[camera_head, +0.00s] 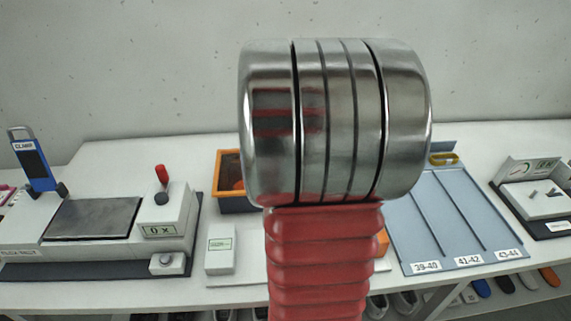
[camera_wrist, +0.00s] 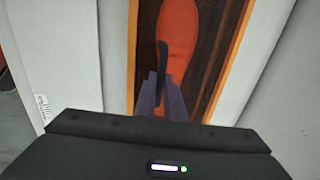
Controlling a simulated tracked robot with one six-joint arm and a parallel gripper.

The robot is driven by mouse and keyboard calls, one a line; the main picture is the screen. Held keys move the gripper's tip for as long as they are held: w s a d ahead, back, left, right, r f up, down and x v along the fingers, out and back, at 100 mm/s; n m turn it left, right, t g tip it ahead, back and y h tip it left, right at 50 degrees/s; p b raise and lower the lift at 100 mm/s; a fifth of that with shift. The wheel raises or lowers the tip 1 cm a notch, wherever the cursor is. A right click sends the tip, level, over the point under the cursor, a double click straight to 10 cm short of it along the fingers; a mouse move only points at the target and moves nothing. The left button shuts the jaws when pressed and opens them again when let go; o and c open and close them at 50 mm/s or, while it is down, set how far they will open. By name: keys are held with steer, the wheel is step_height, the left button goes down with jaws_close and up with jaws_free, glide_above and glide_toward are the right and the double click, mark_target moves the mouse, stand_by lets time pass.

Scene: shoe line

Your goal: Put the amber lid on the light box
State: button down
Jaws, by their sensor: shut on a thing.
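My gripper (camera_wrist: 162,98) is shut on a thin black upright piece (camera_wrist: 162,65), which looks like the handle of the amber lid. In the wrist view an orange frame (camera_wrist: 229,60) with a dark brown middle lies beyond the fingers; I take it for the lid. A long orange insole shape (camera_wrist: 178,30) shows inside that frame. In the head view my arm hides the gripper, and only an orange edge (camera_head: 383,241) shows right of it. A pale flat edge (camera_head: 381,265) lies below; I cannot tell if it is the light box or if they touch.
An orange-rimmed dark crate (camera_head: 235,204) stands behind my arm. A white press-like machine (camera_head: 100,243) is at the left, with a small white box (camera_head: 220,252) beside it. A blue-grey sorting tray (camera_head: 437,215) and a white device (camera_head: 535,197) are at the right. Shoes sit below the table edge.

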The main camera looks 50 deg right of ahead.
steer(key=c, duration=1.8)
jaws_free()
steer(key=shift+o, duration=0.2)
steer(key=v, duration=1.3)
steer(key=shift+r, duration=0.35)
steer(key=shift+s+a, duration=0.1)
